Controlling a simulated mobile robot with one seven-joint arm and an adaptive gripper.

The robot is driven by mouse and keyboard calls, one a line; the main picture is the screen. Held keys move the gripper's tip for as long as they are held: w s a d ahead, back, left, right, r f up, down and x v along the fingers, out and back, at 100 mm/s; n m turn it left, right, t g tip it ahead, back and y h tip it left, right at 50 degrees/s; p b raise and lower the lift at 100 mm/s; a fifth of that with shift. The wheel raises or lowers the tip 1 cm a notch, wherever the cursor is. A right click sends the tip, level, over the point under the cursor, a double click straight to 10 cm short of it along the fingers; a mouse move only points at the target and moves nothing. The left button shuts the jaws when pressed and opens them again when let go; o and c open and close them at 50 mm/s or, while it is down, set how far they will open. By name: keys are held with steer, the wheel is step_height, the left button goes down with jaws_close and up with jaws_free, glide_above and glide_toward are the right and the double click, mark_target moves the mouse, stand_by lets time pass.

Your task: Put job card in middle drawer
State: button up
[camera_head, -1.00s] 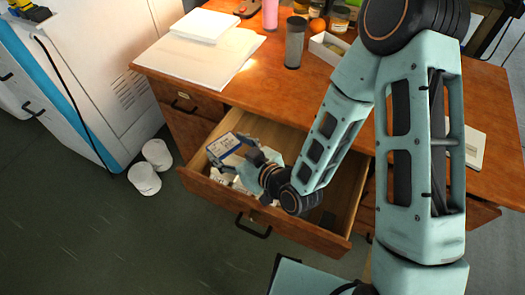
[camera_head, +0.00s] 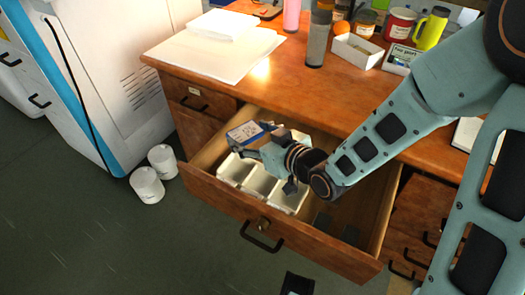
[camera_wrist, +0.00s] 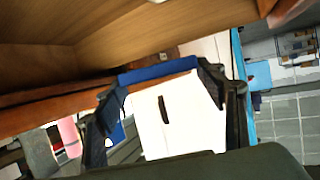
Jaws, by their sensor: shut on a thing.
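The job card (camera_head: 245,133), pale with blue on it, is held in my gripper (camera_head: 256,142) over the left part of the open drawer. In the wrist view the card shows as a blue band (camera_wrist: 158,71) between the two fingers of my gripper (camera_wrist: 163,78). The wide middle drawer (camera_head: 225,201) under the desk top is pulled out. Inside it, a white divided tray (camera_head: 259,183) lies beneath my gripper, which partly hides it. I cannot tell whether the card touches the drawer's side or back.
The desk top (camera_head: 235,95) carries papers (camera_head: 205,50), a dark tumbler (camera_head: 317,45), a white open box (camera_head: 356,50), a red mug (camera_head: 399,24) and a yellow flask (camera_head: 431,28). Two white tubs (camera_head: 147,184) stand on the floor at left. The drawer's right part has open room beside dark items (camera_head: 322,221).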

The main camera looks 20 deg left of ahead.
steer(key=w+f, duration=0.1)
steer(key=f, duration=0.1)
steer(key=w+f+b, duration=0.1)
steer(key=w+f, duration=0.1)
steer(key=w+f+b, duration=0.1)
steer(key=w, duration=0.1)
steer(key=shift+w+d+f, duration=0.2)
steer(key=shift+d+f, duration=0.05)
steer(key=shift+f, duration=0.15)
steer(key=shift+w+f+b, duration=0.15)
steer(key=shift+f+b, duration=0.3)
steer(key=shift+f, duration=0.45)
steer(key=shift+w+f+b, duration=0.15)
steer(key=shift+f+b, duration=0.25)
steer(key=shift+f, duration=0.5)
steer(key=shift+f, duration=0.25)
steer(key=o, duration=1.2)
steer(key=shift+r, duration=0.1)
steer(key=shift+c, duration=0.2)
steer(key=shift+r, duration=0.1)
